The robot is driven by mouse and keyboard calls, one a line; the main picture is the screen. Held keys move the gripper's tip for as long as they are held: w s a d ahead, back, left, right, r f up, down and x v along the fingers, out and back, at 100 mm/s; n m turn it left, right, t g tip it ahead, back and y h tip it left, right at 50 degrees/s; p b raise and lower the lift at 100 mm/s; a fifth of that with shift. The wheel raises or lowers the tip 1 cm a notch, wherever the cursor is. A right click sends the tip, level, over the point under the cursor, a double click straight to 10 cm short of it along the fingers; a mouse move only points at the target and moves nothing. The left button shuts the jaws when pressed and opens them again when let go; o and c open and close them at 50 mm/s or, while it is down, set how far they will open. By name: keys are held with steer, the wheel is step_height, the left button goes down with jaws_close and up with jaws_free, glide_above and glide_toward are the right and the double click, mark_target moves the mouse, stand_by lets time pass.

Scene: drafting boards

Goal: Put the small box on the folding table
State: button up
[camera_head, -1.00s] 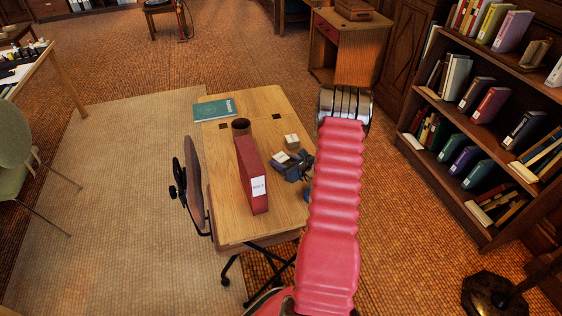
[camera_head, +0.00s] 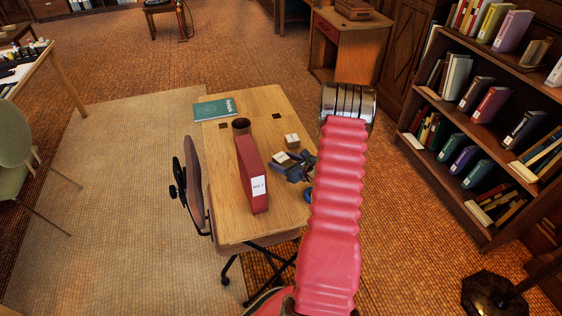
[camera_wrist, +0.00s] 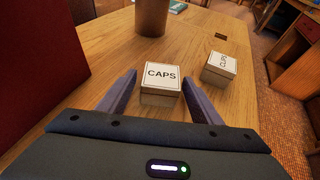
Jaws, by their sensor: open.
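A small white-topped box marked CAPS (camera_wrist: 160,84) stands on a wooden table (camera_head: 235,220) with dark metal legs. My gripper (camera_wrist: 160,98) is open, with one finger on each side of the near part of this box. I cannot tell whether the fingers touch it. In the head view my gripper (camera_head: 287,168) is partly hidden by my arm, and the CAPS box (camera_head: 280,157) shows at its tips. A second small box (camera_wrist: 219,68), its label seemingly CLIPS, stands just behind and to the right; it also shows in the head view (camera_head: 291,140).
A tall red box file (camera_head: 250,172) stands left of my gripper. A dark round cup (camera_head: 241,126) and a green book (camera_head: 215,110) are farther back on the table. A chair (camera_head: 195,190) is at its left side. A bookcase (camera_head: 465,120) stands at the right.

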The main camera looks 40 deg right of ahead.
steer(key=v, duration=1.1)
stand_by(0.6)
